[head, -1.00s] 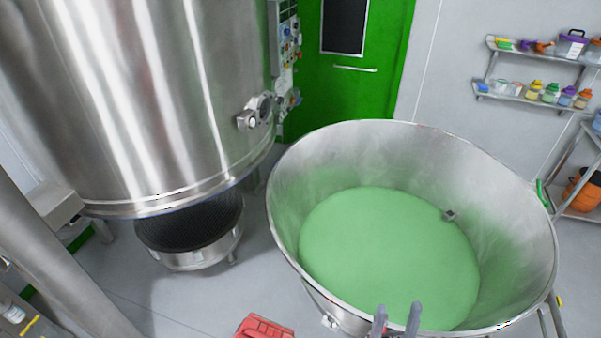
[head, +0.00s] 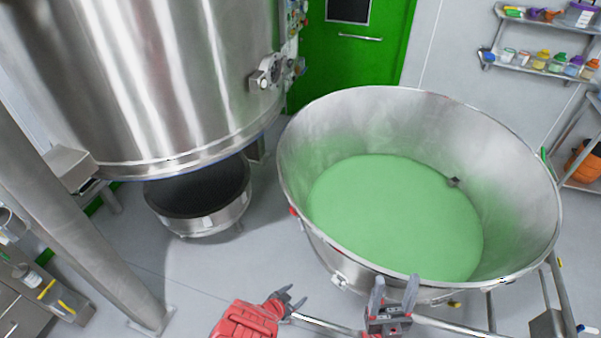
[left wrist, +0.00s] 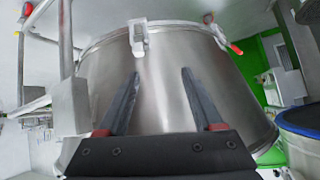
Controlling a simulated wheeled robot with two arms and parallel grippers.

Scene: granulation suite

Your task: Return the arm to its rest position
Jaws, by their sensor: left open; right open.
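My left gripper (head: 295,297), on its red arm, is at the bottom centre of the head view. It is open and empty, below and outside the big steel bowl (head: 335,258). In the left wrist view the left gripper's two dark fingers (left wrist: 161,72) are spread apart in front of the steel bowl's outer wall (left wrist: 165,95), with nothing between them. My right gripper (head: 395,283) is open and empty at the bowl's near rim in the head view. Its fingers point up and overlap the rim; contact cannot be told.
The bowl holds green material (head: 400,215). A large steel tank (head: 150,80) hangs at left above a dark-topped round vessel (head: 198,220). A steel post (head: 75,225) stands at left. Shelves with jars (head: 540,70) are at far right.

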